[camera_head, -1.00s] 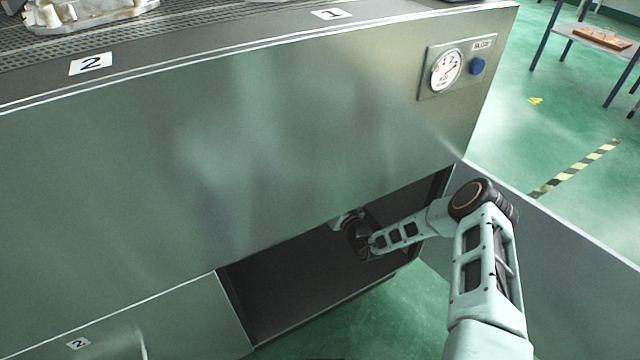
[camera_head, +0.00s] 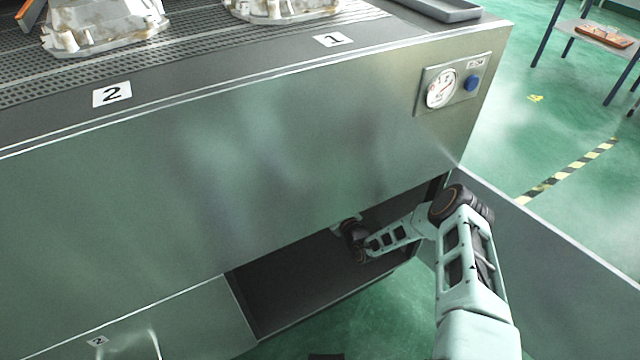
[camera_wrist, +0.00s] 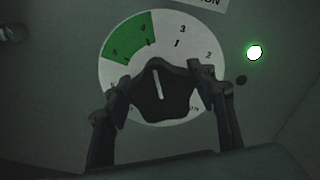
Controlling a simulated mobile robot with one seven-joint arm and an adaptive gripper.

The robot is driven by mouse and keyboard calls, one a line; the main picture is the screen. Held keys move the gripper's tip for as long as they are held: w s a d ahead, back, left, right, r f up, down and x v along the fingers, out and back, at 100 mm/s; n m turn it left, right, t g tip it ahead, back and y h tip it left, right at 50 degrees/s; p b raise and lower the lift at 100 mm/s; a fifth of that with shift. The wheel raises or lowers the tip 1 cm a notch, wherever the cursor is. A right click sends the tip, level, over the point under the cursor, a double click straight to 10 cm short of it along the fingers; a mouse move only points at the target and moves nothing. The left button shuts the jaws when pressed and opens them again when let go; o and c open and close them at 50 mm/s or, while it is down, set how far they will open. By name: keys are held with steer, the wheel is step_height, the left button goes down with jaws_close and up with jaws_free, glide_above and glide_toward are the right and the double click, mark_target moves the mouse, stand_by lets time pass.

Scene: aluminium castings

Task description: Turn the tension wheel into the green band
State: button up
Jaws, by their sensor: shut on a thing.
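The tension wheel (camera_wrist: 165,107) is a dark lobed knob with a white pointer line, in front of a round white dial (camera_wrist: 184,30) in the wrist view. A green band (camera_wrist: 122,43) covers the dial's upper left. The pointer line tilts slightly left of straight up, towards the right-hand part of the green band. My gripper (camera_wrist: 160,82) is shut on the wheel, with one finger at each side. In the head view my gripper reaches into the open low compartment (camera_head: 290,293); the wheel cannot be made out there.
A small lamp (camera_wrist: 254,53) glows green right of the dial. The bench front (camera_head: 200,200) overhangs the compartment, with an open door panel (camera_head: 560,265) at the right. Castings (camera_head: 105,22) stand on top.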

steer(key=shift+a+f+n+p, duration=0.1)
steer(key=shift+n+p, duration=0.45)
steer(key=shift+n, duration=1.35)
steer(key=o, duration=1.2)
steer(key=shift+s, duration=0.1)
steer(key=v, duration=1.2)
